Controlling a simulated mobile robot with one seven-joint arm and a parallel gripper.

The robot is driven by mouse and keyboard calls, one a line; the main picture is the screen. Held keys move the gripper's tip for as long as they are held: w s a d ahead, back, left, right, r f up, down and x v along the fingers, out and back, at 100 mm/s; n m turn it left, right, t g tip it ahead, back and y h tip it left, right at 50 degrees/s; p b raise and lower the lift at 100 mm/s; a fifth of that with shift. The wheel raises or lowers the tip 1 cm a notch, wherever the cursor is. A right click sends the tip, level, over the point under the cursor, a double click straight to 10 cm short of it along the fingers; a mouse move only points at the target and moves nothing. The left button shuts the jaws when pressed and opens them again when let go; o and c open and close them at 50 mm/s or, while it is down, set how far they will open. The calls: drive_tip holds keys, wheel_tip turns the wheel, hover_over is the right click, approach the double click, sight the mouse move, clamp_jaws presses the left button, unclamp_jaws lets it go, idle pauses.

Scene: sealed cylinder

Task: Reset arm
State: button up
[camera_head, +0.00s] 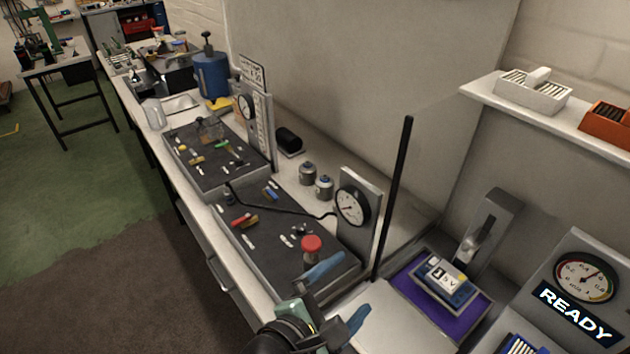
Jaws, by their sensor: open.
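My gripper (338,292) shows at the bottom middle of the head view. Its two blue fingers are spread apart with nothing seen between them. It hangs over the front edge of the bench, beside the near end of a dark panel (285,255). A red-topped knob (311,245) on that panel stands just behind the left finger. Only the end of my arm shows; the rest is out of the frame. A sealed cylinder cannot be made out for certain; two small grey metal cylinders (308,174) stand at the back of the bench.
A gauge on an upright plate (352,204) and a dark post (395,195) stand behind my gripper. To the right are a purple mat (408,285) with a boxed device (446,276) and a READY display (574,313). Floor (110,240) left of the bench is clear.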

drive_tip(key=w+a+r+m+t+y, duration=0.25)
drive_tip(key=r+m+t, duration=0.3)
drive_tip(key=r, duration=0.85)
drive_tip(key=w+a+r+m+t+y, duration=0.1)
drive_tip(key=w+r+m+t+y, duration=0.2)
drive_tip(key=r+m, duration=0.75)
drive_tip(key=s+r+m+t+y, duration=0.1)
drive_tip(key=s+r+t, duration=0.3)
drive_tip(key=r, duration=0.8)
drive_tip(key=s+r+m+t+y, duration=0.2)
drive_tip(key=s+r, duration=0.5)
drive_tip(key=r, duration=0.5)
drive_tip(key=shift+a+m+t, duration=0.45)
drive_tip(key=shift+m+t, duration=0.05)
drive_tip(key=shift+t, duration=0.55)
